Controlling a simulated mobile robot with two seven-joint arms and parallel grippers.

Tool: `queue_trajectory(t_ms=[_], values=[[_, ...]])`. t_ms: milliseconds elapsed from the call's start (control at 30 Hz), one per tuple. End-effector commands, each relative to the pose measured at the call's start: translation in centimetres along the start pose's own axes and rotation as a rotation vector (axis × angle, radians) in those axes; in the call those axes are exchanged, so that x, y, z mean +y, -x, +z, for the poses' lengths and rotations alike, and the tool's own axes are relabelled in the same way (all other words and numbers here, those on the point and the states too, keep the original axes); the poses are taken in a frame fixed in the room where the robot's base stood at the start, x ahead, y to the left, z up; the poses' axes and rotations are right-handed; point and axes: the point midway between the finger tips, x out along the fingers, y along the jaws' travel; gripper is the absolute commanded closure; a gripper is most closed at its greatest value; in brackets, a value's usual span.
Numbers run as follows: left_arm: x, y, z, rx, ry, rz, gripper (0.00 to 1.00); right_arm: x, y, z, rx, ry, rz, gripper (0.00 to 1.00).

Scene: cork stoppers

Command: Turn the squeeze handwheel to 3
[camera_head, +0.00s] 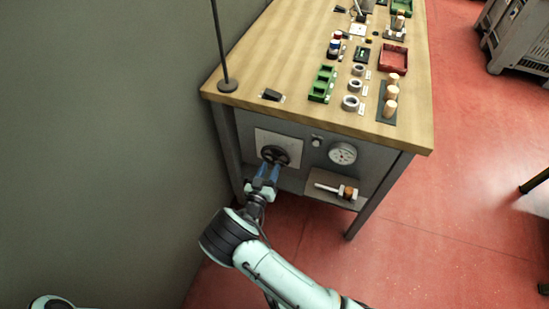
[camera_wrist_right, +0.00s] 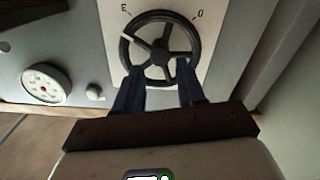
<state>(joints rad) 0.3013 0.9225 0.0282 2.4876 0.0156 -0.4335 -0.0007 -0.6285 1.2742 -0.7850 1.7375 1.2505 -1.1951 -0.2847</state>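The black handwheel (camera_head: 275,153) sits on a pale plate on the workbench's front panel. It fills the top of the right wrist view (camera_wrist_right: 160,52), with spokes, a hub and a pale mark on one spoke. Dial marks that look like "E" and "O" stand beside its rim; this view is upside down compared with the head view. My right gripper (camera_head: 269,173) is in front of the wheel, with its blue fingers (camera_wrist_right: 159,72) apart and their tips at the rim on either side of the hub. Contact cannot be told. My left gripper is out of view.
A round gauge (camera_head: 342,153) and a small knob (camera_head: 317,141) are right of the wheel. The bench top (camera_head: 300,60) holds green trays, rings and corks. A wall (camera_head: 110,130) is close on the left.

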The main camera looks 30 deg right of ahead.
Motion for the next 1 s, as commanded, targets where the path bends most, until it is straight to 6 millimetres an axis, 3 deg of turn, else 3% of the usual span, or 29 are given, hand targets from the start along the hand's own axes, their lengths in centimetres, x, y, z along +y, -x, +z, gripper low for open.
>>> queue_trajectory(t_ms=[100,300,700,767,833,1000], values=[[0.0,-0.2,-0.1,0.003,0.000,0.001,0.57,0.0,-2.4,0.1,0.000,-0.001,0.002,0.61],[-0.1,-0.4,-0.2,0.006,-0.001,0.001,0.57,0.0,-4.9,0.1,-0.001,-0.001,0.001,0.61],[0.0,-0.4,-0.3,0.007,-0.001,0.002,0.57,0.0,-5.7,0.1,-0.002,0.001,-0.001,0.61],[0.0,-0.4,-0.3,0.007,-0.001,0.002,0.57,0.0,-5.7,0.1,-0.002,0.001,-0.001,0.77],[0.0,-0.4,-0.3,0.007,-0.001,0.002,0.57,0.0,-5.7,0.1,-0.002,0.000,-0.001,1.00],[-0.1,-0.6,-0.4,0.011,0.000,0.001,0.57,0.0,-5.7,0.1,-0.002,-0.021,0.000,1.00]])
